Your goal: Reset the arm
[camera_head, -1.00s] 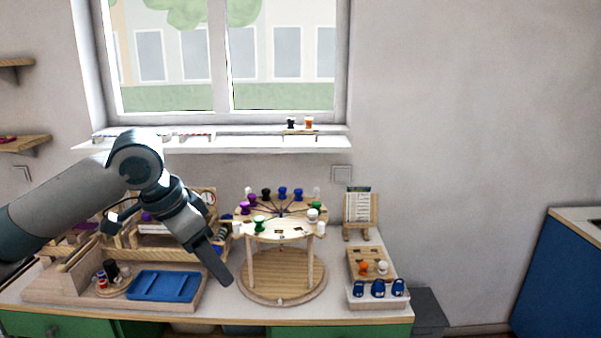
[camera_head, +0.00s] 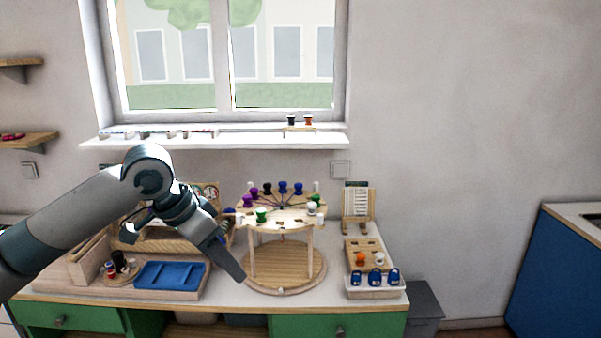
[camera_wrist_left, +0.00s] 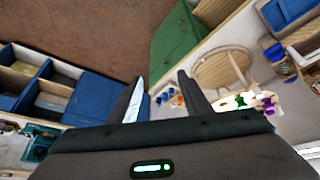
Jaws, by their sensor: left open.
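My left arm comes in from the left in the head view. Its gripper (camera_head: 236,268) points down and to the right, in front of the round wooden bead stand and above the table's front area. In the left wrist view the two dark fingers (camera_wrist_left: 160,90) stand apart with nothing between them. The bead stand (camera_head: 283,268) has a round base and a raised round top carrying several coloured beads; it shows in the wrist view (camera_wrist_left: 222,68) too. My right gripper is not in view.
A blue tray (camera_head: 168,276) lies on the table left of the gripper. A white bin with blue items (camera_head: 376,293) and a sign stand (camera_head: 357,205) are at the right. A grey bin (camera_head: 425,300) stands beside the table. A windowsill (camera_head: 215,142) runs behind.

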